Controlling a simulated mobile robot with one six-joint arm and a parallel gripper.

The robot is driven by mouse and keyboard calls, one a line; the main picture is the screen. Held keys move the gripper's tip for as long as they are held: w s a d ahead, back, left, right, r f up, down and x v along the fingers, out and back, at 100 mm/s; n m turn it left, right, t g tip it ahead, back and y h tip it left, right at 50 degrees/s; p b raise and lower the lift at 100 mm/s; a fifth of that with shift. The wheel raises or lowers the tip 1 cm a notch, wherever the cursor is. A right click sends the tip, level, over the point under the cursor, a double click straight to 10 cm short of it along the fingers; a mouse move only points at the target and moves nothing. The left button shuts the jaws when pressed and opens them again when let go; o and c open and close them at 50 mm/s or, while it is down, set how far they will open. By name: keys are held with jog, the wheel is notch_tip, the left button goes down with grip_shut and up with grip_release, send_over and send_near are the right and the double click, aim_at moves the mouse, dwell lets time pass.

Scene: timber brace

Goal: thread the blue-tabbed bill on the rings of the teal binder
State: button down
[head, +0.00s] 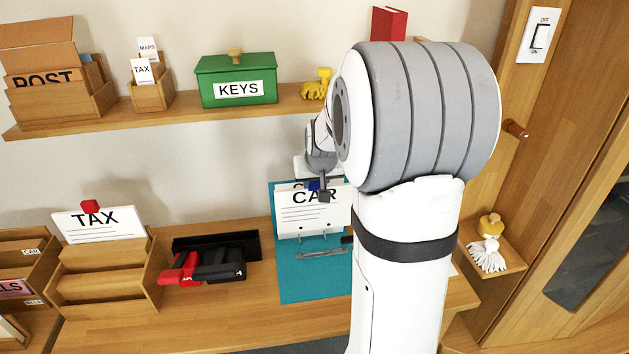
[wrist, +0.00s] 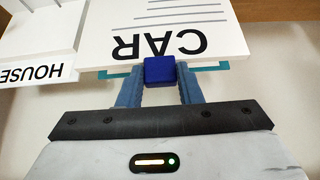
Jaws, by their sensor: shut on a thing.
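The white bill marked CAR (head: 312,212) stands tilted over the teal binder (head: 300,285), which lies open on the desk. Its blue tab (wrist: 159,70) is between the fingers of my gripper (wrist: 160,85) in the wrist view. My gripper (head: 320,188) is shut on the tab at the bill's upper edge in the head view. A silver ring bar (head: 320,253) shows on the binder just below the bill's lower edge. I cannot tell whether the bill's holes are around the rings. Teal edges (wrist: 212,68) show beside the tab in the wrist view.
A TAX card (head: 98,222) stands in a wooden sorter at left. A black tray (head: 215,246) with a red-and-black tool sits left of the binder. A green KEYS box (head: 236,80) is on the shelf above. A HOUSE card (wrist: 35,72) is beside the bill in the wrist view.

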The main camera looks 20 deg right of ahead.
aim_at(315, 211)
jog(key=shift+f+b, duration=3.45)
jog(key=shift+f, duration=0.9)
jog(key=shift+f+b, duration=0.2)
jog(key=shift+b, duration=0.35)
jog(key=shift+w+d+p, duration=0.1)
jog(key=shift+w+d, duration=0.1)
jog(key=shift+w, duration=0.6)
jog(key=shift+w+d+p, duration=0.1)
jog(key=shift+w+d, duration=0.15)
jog(key=shift+w, duration=0.6)
jog(key=shift+w+d+p, duration=0.1)
jog(key=shift+w+d, duration=0.1)
jog(key=shift+w, duration=0.6)
jog(key=shift+c, duration=2.3)
grip_release()
